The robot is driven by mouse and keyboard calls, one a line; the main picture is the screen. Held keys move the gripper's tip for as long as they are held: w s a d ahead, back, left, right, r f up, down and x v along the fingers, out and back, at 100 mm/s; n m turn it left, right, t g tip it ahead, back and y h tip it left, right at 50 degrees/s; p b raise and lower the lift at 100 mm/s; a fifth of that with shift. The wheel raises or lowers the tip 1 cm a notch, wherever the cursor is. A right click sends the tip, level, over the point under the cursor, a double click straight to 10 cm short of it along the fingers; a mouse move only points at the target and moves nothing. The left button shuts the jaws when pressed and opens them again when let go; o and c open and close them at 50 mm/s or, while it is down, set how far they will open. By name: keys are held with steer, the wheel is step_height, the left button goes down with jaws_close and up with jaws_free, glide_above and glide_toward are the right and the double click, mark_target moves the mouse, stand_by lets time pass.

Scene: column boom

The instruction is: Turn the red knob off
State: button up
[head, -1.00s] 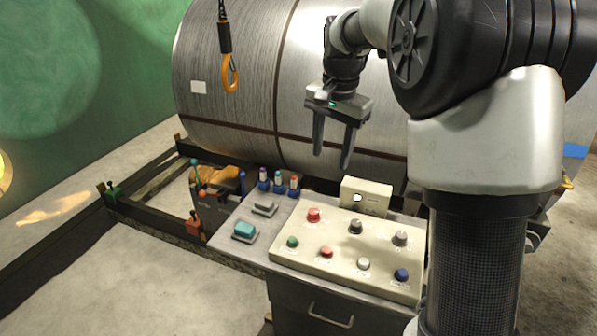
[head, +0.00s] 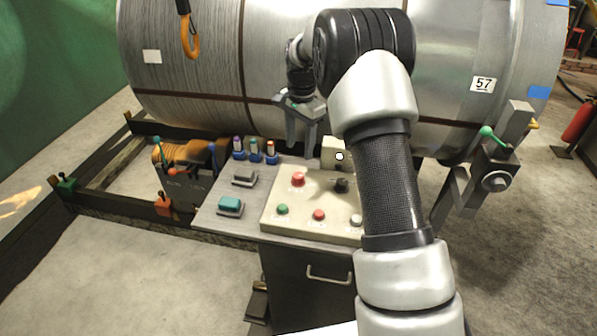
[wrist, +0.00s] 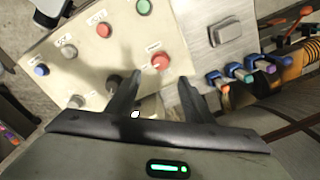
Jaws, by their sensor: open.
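The red knob (head: 298,179) stands at the upper left of the cream control panel (head: 268,213). In the wrist view the red knob (wrist: 160,62) lies just beyond and between my fingertips, nearer the left one, and nothing touches it. My gripper (head: 302,146) is open and empty, pointing down above the back edge of the panel, behind the red knob in the head view. Its two fingers also show in the wrist view (wrist: 160,82). A smaller red button (head: 319,215) sits nearer the front of the panel. My arm hides the panel's right side in the head view.
A dark knob (head: 341,185), a green button (head: 282,209) and a white button (head: 356,220) share the panel. A small cream box (head: 334,152) stands behind it. A large metal drum (head: 270,60) rises close behind my gripper. An orange hook (head: 190,38) hangs at upper left.

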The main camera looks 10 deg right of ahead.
mark_target(298, 175)
step_height(298, 175, down, 11)
steer(key=shift+w+a+r, duration=0.1)
steer(key=shift+w, duration=0.05)
steer(key=c, duration=1)
steer(key=shift+c, duration=0.2)
